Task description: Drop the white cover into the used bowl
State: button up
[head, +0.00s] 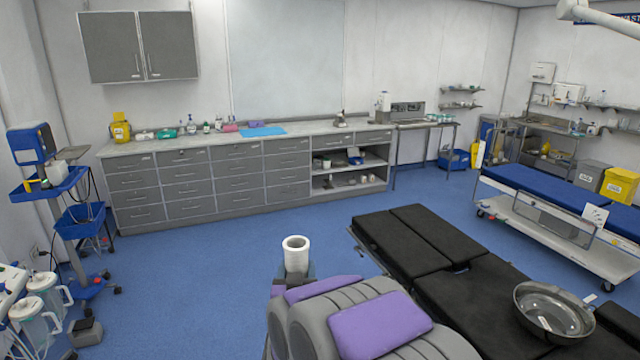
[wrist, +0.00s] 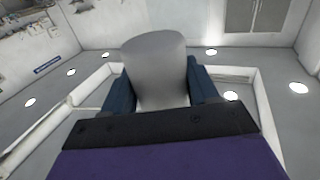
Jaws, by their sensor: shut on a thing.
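The white cover is a hollow white cylinder (head: 295,258) held up in front of my arm in the head view; its top opening faces up. In the wrist view the cover (wrist: 155,70) looks grey and sits between the two dark blue fingers of my gripper (wrist: 160,88). My gripper, mostly hidden behind my arm in the head view, is shut on it. A metal bowl (head: 553,309) rests on the black operating table (head: 440,229) at the lower right, well right of my gripper. Its visible inside looks empty.
A counter with grey drawers (head: 215,177) runs along the back wall. A blue bed (head: 555,190) stands at the right. A trolley with blue trays (head: 75,215) stands at the left. Blue floor is open between the counter and the operating table.

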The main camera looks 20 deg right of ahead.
aim_at(548, 321)
jog(key=i+l+z, duration=0.15)
jog(key=z, duration=0.3)
jog(key=i+z, duration=0.6)
jog(key=z, duration=0.25)
jog(key=i+z, duration=0.25)
jog(key=z, duration=0.2)
jog(key=i+z, duration=0.1)
jog(key=z, duration=0.25)
jog(key=i+z, duration=0.1)
jog(key=z, duration=0.3)
jog(key=i+j+z, duration=0.1)
jog(key=z, duration=0.25)
